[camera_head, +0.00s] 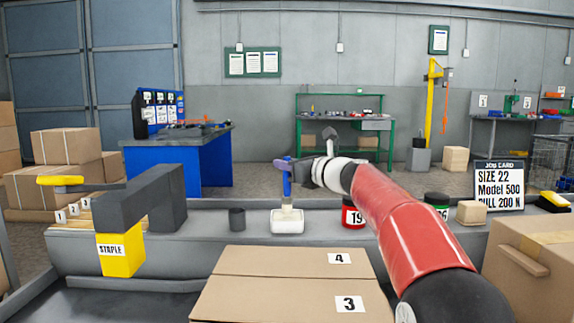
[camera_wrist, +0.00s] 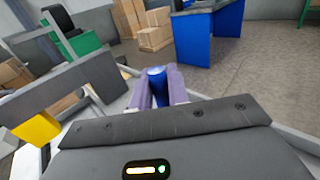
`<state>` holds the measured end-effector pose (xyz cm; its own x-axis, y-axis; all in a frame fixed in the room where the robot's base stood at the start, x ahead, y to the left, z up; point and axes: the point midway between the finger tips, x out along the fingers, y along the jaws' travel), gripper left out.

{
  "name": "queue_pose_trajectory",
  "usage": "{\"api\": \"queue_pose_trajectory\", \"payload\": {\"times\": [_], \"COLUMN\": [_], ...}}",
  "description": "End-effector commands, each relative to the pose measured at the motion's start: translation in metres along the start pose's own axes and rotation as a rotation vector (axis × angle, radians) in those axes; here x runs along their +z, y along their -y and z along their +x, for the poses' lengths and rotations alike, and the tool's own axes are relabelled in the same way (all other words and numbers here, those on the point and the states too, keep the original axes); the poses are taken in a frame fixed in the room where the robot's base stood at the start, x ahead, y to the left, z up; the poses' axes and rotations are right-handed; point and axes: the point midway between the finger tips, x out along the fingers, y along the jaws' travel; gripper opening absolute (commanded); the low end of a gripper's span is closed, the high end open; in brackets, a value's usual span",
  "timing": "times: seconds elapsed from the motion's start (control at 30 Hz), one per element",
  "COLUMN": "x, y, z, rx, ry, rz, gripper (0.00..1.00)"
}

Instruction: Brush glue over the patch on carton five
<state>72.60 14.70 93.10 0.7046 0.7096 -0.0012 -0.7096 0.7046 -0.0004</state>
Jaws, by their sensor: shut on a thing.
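My gripper (camera_head: 290,163) is shut on the blue handle of a brush (camera_head: 287,186), held upright over the bench. In the wrist view the blue handle (camera_wrist: 156,84) sits between the two purple fingers (camera_wrist: 158,90). The brush's lower end is at a white glue tub (camera_head: 287,224); I cannot tell whether the bristles touch the glue. A carton surface (camera_head: 260,261) in front carries labels 4 and 3. No label five and no patch show; another carton (camera_head: 535,275) at the right edge bears a tan raised strip.
A grey and yellow stapler (camera_head: 122,255) stands left of the tub, with a dark cup (camera_head: 237,219) between. Jars marked 19 (camera_head: 352,214) and 16 (camera_head: 437,203), a small tan block (camera_head: 471,212) and a job card (camera_head: 499,185) stand to the right.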

Motion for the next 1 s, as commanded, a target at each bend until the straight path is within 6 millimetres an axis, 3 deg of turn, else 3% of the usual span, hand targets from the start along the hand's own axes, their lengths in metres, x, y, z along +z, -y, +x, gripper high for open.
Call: {"api": "queue_pose_trajectory", "payload": {"times": [0.03, 0.6, 1.0], "x": [0.009, 0.053, 0.055], "y": [0.000, 0.000, 0.000], "z": [0.000, 0.000, 0.000], "rx": [0.000, 0.000, 0.000], "ry": [0.000, 0.001, 0.001], "rz": [0.000, 0.000, 0.000], "gripper": [0.00, 0.00, 0.00]}}
